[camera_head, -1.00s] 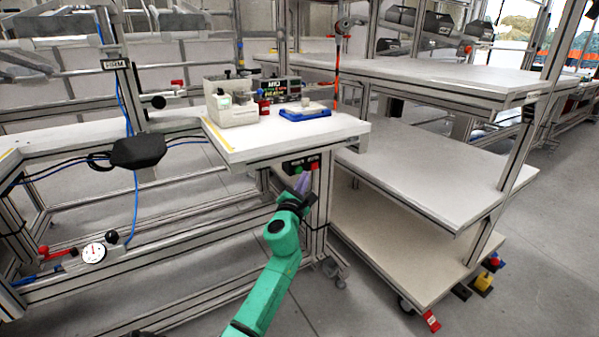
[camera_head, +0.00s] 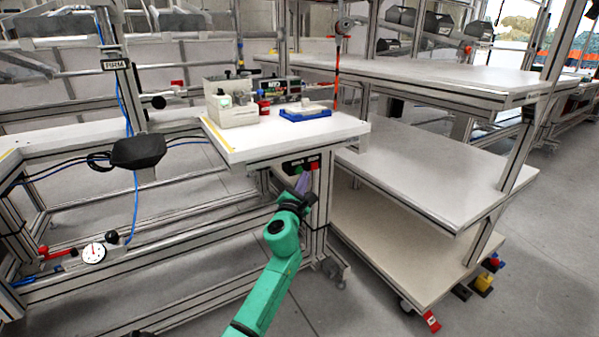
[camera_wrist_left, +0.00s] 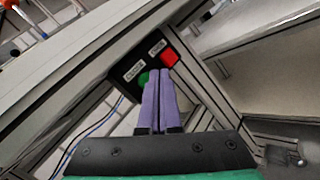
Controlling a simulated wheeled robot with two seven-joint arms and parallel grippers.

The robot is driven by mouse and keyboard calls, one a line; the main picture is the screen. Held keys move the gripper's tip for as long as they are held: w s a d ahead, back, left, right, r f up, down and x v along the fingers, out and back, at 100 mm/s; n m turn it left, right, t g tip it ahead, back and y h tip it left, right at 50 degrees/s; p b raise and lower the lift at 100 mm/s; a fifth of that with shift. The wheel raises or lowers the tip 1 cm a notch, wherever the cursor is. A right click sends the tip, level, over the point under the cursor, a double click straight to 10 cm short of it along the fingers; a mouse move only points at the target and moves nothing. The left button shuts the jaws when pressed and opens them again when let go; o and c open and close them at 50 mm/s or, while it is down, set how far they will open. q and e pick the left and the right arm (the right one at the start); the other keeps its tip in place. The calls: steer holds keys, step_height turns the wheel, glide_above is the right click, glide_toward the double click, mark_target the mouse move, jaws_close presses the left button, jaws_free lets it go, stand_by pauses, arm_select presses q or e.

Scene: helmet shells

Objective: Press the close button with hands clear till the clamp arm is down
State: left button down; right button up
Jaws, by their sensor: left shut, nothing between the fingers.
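The dark button box (camera_head: 301,165) hangs under the front edge of the white bench. It bears a green button (camera_wrist_left: 143,78) beside a label that seems to read CLOSE, and a red button (camera_wrist_left: 169,57) beside another label. My left gripper (camera_wrist_left: 160,72) is shut and empty, its purple fingers side by side. In the wrist view its tips overlap part of the green button; whether they touch it I cannot tell. In the head view the left gripper (camera_head: 304,180) is just below the box. I cannot single out the clamp arm. My right gripper is not in view.
The bench (camera_head: 290,138) carries a light grey bin (camera_head: 232,112), a blue tray (camera_head: 305,115) and a display unit (camera_head: 280,89). A wheeled shelf cart (camera_head: 430,180) stands close at the right. Open floor lies in front.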

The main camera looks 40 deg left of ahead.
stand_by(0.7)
arm_select(q)
steer(key=shift+w+a, duration=0.15)
steer(key=shift+a, duration=0.3)
steer(key=shift+w+a, duration=0.1)
steer(key=shift+a, duration=0.35)
stand_by(0.5)
stand_by(0.3)
steer(key=shift+s+d, duration=0.25)
steer(key=shift+d, duration=0.6)
steer(key=d, duration=0.1)
steer(key=s+d+p, duration=0.1)
steer(key=d, duration=0.2)
steer(key=shift+s+d, duration=0.25)
steer(key=shift+d, duration=0.15)
